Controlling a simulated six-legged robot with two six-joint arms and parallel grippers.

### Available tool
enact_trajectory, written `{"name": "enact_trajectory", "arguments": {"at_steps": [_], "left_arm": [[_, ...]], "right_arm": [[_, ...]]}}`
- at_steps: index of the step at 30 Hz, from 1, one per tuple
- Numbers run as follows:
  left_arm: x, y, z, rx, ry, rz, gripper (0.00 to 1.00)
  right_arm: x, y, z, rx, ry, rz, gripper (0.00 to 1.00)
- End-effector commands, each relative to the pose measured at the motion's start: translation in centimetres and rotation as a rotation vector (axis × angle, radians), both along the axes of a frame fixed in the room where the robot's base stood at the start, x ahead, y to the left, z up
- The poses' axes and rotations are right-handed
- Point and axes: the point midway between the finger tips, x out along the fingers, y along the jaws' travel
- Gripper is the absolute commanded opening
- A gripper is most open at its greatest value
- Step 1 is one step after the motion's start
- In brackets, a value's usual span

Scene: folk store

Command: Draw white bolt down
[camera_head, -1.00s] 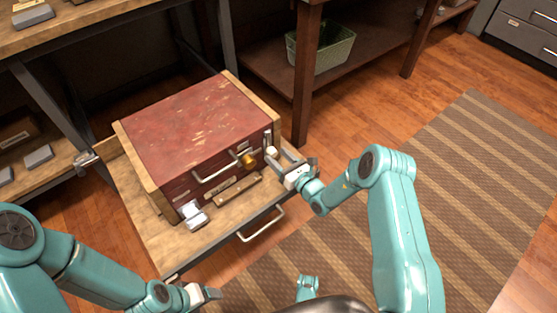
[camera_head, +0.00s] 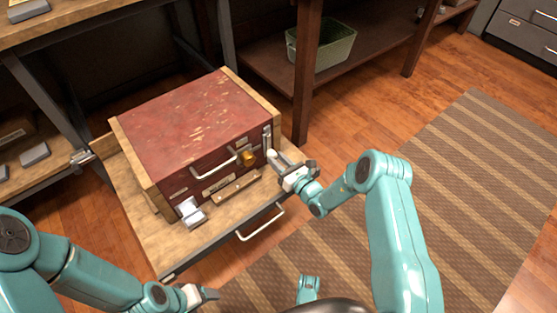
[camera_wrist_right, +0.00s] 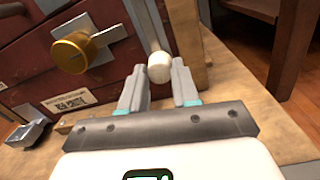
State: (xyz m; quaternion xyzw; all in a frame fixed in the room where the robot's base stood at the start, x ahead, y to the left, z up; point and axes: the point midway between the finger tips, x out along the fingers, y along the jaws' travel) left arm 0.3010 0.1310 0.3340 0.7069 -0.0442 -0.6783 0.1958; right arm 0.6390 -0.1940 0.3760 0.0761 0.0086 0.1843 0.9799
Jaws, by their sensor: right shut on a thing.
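The white bolt (camera_head: 272,155) has a rounded white end and sits on the right side of the red wooden box's front (camera_head: 215,178). In the right wrist view the bolt's white knob (camera_wrist_right: 160,68) lies between the two grey fingers, with a pale shaft running up from it. My right gripper (camera_head: 279,161) is shut on this knob; it also shows in the right wrist view (camera_wrist_right: 158,84). My left gripper (camera_head: 212,294) is low in the head view, away from the box, and its jaw opening is unclear.
A brass knob (camera_head: 249,158) and a pale handle (camera_head: 214,166) are just left of the bolt. A white latch (camera_head: 191,212) is at the box's lower left. The box stands on a wooden bench top (camera_head: 165,245) with a drawer handle (camera_head: 260,224). Striped rug lies to the right.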

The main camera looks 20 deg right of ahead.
Motion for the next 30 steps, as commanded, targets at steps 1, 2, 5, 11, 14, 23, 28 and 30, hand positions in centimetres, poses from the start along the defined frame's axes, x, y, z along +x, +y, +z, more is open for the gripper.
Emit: {"name": "enact_trajectory", "arguments": {"at_steps": [1,2,5,11,14,23,28,30], "left_arm": [[0.0,0.0,0.1,0.0,0.0,0.0,0.69],[0.0,0.0,0.1,0.0,0.0,0.0,0.69],[0.0,0.0,0.1,0.0,0.0,0.0,0.69],[0.0,0.0,0.1,0.0,0.001,-0.001,0.69],[0.0,0.0,0.1,0.0,0.001,-0.001,0.69],[-0.2,-0.2,1.4,-0.002,0.003,-0.009,0.69],[-0.5,-0.5,2.9,-0.004,0.009,-0.02,0.69],[-0.7,-0.6,3.4,-0.004,0.011,-0.026,0.69]], "right_arm": [[-0.2,0.0,-0.4,-0.001,0.014,-0.002,0.0],[-0.2,0.0,-0.4,-0.001,0.015,-0.002,0.0],[-0.3,0.0,-0.5,0.0,0.017,-0.001,0.0],[-0.2,0.0,-0.4,0.0,0.016,-0.002,0.56],[-0.2,0.0,-0.3,0.0,0.013,-0.002,0.56],[-2.5,-1.1,0.1,0.001,0.016,-0.005,0.56],[-6.7,-2.7,0.1,0.003,0.019,-0.007,0.56],[-8.5,-3.4,0.1,0.003,0.018,-0.007,0.56]]}}
